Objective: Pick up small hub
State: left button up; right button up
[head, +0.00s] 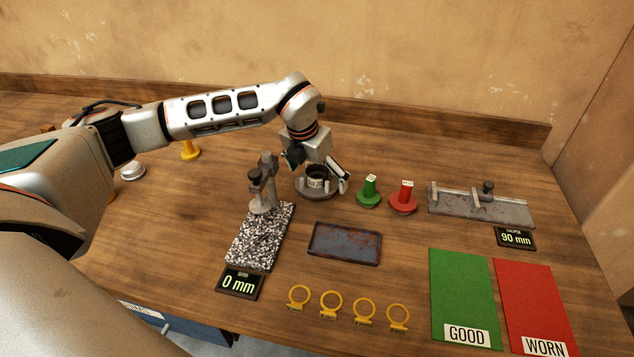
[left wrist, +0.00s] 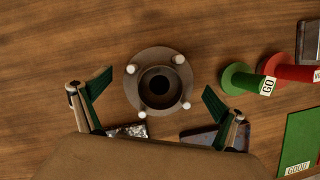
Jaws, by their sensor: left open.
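The small hub (head: 318,176) is a dark grey flanged ring with a central bore and several pale studs. It stands on the wooden table. In the left wrist view the hub (left wrist: 159,87) lies flange-round and centred, just beyond my open fingers. My left gripper (head: 317,172) is open above and around the hub in the head view, one finger in front of its right side. In the left wrist view my left gripper (left wrist: 158,100) has its green-padded fingers apart to either side, with nothing between them touching the hub. My right gripper is not in view.
A gauge stand on a speckled block (head: 258,238) is close left of the hub. Green (head: 369,191) and red (head: 403,197) plug gauges stand to its right. A shallow tray (head: 345,243) and yellow rings (head: 331,303) lie in front. Green (head: 464,290) and red (head: 535,300) mats lie at right.

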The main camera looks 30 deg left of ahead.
pick_arm(q)
jog(key=c, duration=2.1)
jog(key=shift+w+r, duration=0.15)
jog(key=shift+c, duration=0.5)
